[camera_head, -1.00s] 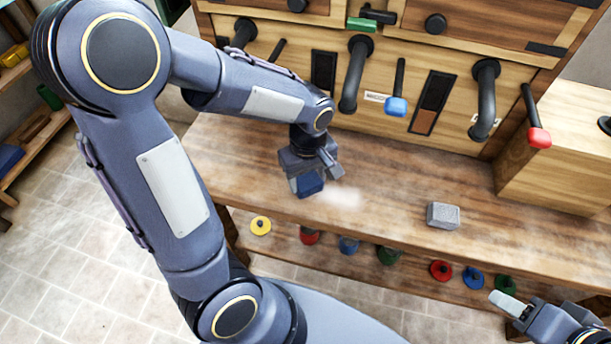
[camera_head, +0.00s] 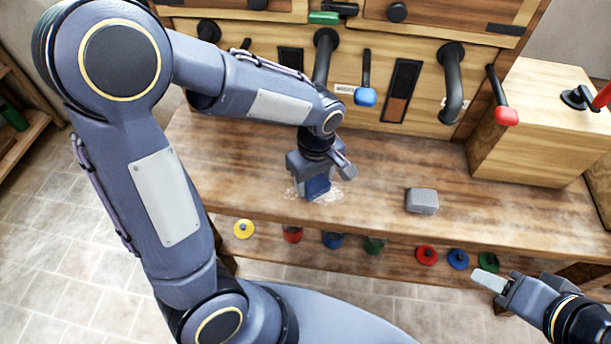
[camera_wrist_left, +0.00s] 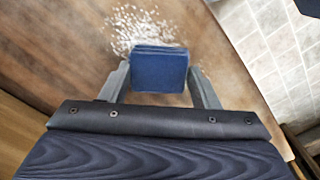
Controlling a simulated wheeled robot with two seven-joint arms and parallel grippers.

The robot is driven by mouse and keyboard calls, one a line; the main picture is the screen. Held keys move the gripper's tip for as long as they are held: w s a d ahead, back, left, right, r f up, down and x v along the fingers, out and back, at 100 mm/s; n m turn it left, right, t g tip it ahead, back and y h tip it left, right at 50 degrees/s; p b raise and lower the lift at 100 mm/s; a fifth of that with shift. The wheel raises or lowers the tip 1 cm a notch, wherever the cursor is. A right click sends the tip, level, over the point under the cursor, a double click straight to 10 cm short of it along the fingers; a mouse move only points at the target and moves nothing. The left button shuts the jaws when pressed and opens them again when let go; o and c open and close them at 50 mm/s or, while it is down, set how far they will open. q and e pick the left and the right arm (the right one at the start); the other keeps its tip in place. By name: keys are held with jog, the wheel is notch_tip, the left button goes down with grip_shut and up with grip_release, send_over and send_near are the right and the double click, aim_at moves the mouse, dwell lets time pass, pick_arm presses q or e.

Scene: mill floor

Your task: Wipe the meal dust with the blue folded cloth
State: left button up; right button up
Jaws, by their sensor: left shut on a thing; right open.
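The blue folded cloth (camera_head: 317,187) is held by my left gripper (camera_head: 318,172), low at the wooden bench top. In the left wrist view the cloth (camera_wrist_left: 160,70) sits between the two fingers of my left gripper (camera_wrist_left: 162,82). The meal dust (camera_head: 335,192) is a pale speckled patch around and partly under the cloth. In the left wrist view the dust (camera_wrist_left: 138,28) shows mostly beyond the cloth's far edge. Whether the cloth presses on the bench is hard to tell. My right gripper (camera_head: 497,283) is open and empty at the lower right, in front of the bench.
The bench top (camera_head: 250,165) carries a grey block (camera_head: 422,200) to the right of the cloth. Behind stand dark pipes (camera_head: 452,80) and levers with blue (camera_head: 365,96) and red (camera_head: 506,115) ends. A wooden box (camera_head: 535,130) is at the right. Coloured round items sit on the lower shelf.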

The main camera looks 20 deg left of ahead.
pick_arm(q)
jog(key=shift+w+d, duration=0.2)
jog(key=shift+d, duration=0.7)
jog(key=shift+w+d, duration=0.2)
jog(key=shift+d, duration=0.7)
jog(key=shift+w+d+f, duration=0.1)
jog(key=shift+w+d, duration=0.1)
jog(key=shift+d, duration=0.7)
jog(key=shift+w+d, duration=0.15)
jog(key=shift+d, duration=0.7)
jog(key=shift+a, duration=0.4)
jog(key=shift+s+a+f, duration=0.1)
jog(key=shift+s+a, duration=0.1)
jog(key=shift+a, duration=0.55)
jog(key=shift+s+a, duration=0.2)
jog(key=shift+a, duration=0.5)
jog(key=shift+s+a+r, duration=0.1)
jog(key=shift+s+a, duration=0.2)
jog(key=shift+a, duration=0.85)
jog(key=shift+s+a+r, duration=0.1)
jog(key=shift+s+a, duration=0.15)
jog(key=shift+a, duration=0.9)
jog(key=shift+s+a, duration=0.3)
jog(key=shift+a, duration=0.85)
jog(key=shift+s+a+f, duration=0.1)
jog(key=shift+s+a, duration=0.1)
jog(key=shift+a, duration=0.7)
jog(key=shift+s+a, duration=0.2)
jog(key=shift+a, duration=0.65)
